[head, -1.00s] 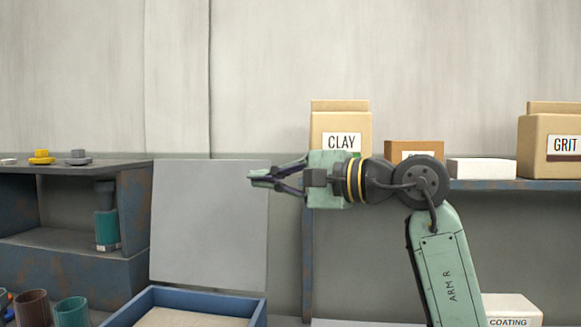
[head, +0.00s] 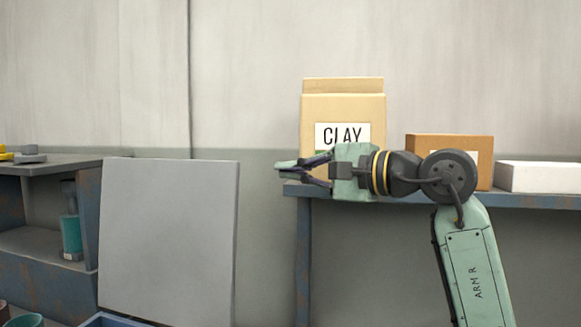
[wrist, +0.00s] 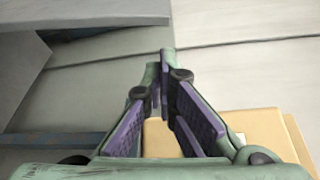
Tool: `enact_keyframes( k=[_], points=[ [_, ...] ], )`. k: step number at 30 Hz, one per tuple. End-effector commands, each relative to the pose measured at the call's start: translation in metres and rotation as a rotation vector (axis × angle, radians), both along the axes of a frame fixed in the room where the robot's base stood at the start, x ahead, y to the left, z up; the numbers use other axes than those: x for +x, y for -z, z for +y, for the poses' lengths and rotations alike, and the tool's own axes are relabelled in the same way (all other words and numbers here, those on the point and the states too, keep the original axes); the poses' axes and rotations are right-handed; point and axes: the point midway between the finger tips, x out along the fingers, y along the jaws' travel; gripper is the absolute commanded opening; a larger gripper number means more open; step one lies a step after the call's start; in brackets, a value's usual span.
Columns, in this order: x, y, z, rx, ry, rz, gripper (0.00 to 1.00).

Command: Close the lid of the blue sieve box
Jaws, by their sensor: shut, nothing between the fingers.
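The lid (head: 168,240) of the blue sieve box is a flat grey panel standing nearly upright, open, at left in the head view. Only a sliver of the blue box rim (head: 108,321) shows at the bottom edge; the rest of the box is out of frame. My gripper (head: 281,168) points left, to the right of the lid's upper right corner, with a gap between them in the picture. Its fingers come together at the tips, also in the wrist view (wrist: 160,72), and hold nothing.
A CLAY box (head: 342,110), a brown box (head: 470,148) and a white box (head: 540,177) stand on a blue shelf (head: 400,196) behind my arm. A rusty blue cabinet (head: 45,280) holding a teal bottle (head: 70,230) stands left of the lid.

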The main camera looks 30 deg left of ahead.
Motion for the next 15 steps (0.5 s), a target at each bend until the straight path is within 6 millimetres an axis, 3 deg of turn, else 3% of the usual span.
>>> enact_keyframes(
  k=[9,15],
  points=[
    [0.0,0.001,0.059,-0.001,-0.004,0.003,0.0],
    [0.002,0.003,0.078,0.0,-0.001,0.002,0.0]
  ],
)
